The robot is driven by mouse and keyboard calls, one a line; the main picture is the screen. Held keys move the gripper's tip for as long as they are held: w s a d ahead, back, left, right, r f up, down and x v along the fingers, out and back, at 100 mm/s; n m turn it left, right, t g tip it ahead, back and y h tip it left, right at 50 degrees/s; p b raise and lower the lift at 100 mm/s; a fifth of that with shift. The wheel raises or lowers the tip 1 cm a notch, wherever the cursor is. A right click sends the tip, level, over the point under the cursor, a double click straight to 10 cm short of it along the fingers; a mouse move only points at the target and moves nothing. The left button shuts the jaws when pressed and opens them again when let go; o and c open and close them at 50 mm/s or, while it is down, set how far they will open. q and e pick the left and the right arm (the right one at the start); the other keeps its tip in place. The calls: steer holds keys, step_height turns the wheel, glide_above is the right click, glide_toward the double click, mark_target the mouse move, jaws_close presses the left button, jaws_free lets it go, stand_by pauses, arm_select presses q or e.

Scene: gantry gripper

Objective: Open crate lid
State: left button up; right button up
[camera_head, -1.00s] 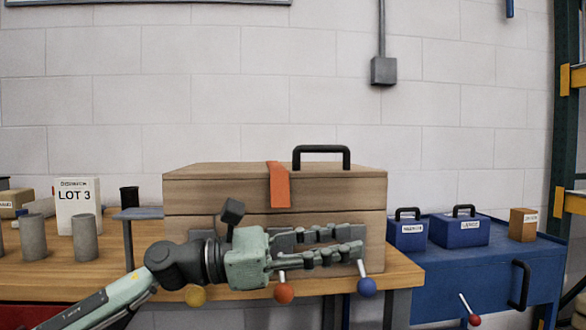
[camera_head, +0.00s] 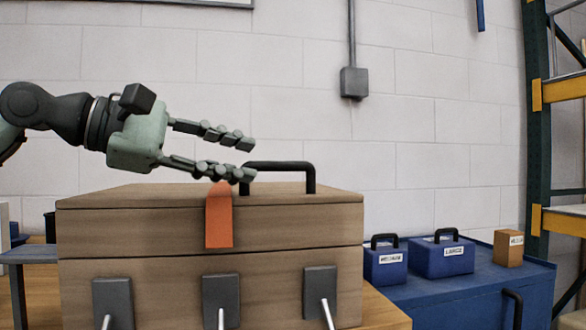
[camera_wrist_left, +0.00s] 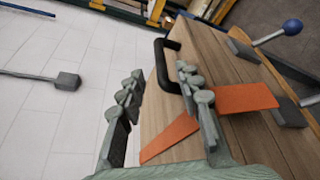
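The wooden crate (camera_head: 150,285) stands on the workbench with its lid (camera_head: 130,218) down on it. A black handle (camera_head: 281,166) rises from the lid's top, and an orange strap (camera_head: 219,222) hangs over its front edge. My left gripper (camera_head: 250,159) is open and empty above the lid, pointing right. Its lower finger overlaps the left end of the handle in the head view. In the left wrist view, the handle (camera_wrist_left: 166,66) lies ahead between the open fingers (camera_wrist_left: 163,82), nearer the right one. I cannot tell whether it touches them. My right gripper is not in view.
Grey plates with levers (camera_head: 221,291) are on the crate's front. At right, blue boxes (camera_head: 443,258) and a small brown box (camera_head: 508,248) stand on a blue cabinet (camera_head: 460,293). A shelf rack (camera_head: 538,150) stands far right.

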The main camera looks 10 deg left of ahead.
mark_target(264, 163)
arm_select(q)
steer(key=x, duration=0.6)
steer(key=shift+s+d+p, duration=0.15)
steer(key=shift+p, duration=0.2)
steer(key=shift+w+d+f, duration=0.15)
steer(key=shift+w+d, duration=0.15)
steer(key=shift+d, duration=0.1)
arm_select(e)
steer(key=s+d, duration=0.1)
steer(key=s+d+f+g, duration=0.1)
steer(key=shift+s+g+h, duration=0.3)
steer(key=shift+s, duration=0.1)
arm_select(q)
steer(key=shift+c, duration=0.2)
jaws_close()
